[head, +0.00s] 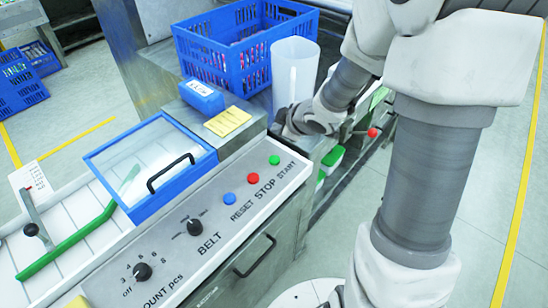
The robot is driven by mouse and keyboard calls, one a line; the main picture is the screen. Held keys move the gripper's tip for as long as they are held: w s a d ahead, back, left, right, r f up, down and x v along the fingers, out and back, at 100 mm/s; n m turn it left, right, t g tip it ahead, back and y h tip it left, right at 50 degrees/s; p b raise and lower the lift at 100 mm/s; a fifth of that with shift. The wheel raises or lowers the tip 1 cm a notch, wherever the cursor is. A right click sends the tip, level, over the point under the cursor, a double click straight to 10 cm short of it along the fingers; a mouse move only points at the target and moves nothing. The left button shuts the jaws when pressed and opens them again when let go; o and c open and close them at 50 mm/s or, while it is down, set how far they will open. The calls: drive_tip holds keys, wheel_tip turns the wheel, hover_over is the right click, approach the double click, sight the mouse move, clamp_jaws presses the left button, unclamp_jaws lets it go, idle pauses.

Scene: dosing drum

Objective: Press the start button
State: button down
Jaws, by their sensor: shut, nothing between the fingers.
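The green start button (274,160) sits at the right end of the sloping control panel (185,235), above the label START. The red stop button (253,178) and the blue reset button (228,198) are to its left in the same row. My gripper (287,123) is shut and empty, just beyond the panel's upper right end. It is above and slightly right of the green button in the picture, apart from it. Its fingertips are small and partly hidden by my wrist.
A blue-framed lidded box (150,168) with a black handle is left of the buttons. Two black knobs are on the panel. A red-knobbed lever (373,132) is at right.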

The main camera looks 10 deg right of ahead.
sight(277, 161)
drive_tip(key=shift+f, duration=0.15)
wheel_tip(277, 161, down, 8)
drive_tip(key=b, duration=0.8)
drive_tip(key=shift+f+b, duration=0.25)
drive_tip(key=shift+b, duration=0.1)
drive_tip(key=shift+f, duration=0.15)
idle(1.3)
drive_tip(key=shift+f+b, duration=0.25)
drive_tip(key=shift+b, duration=0.1)
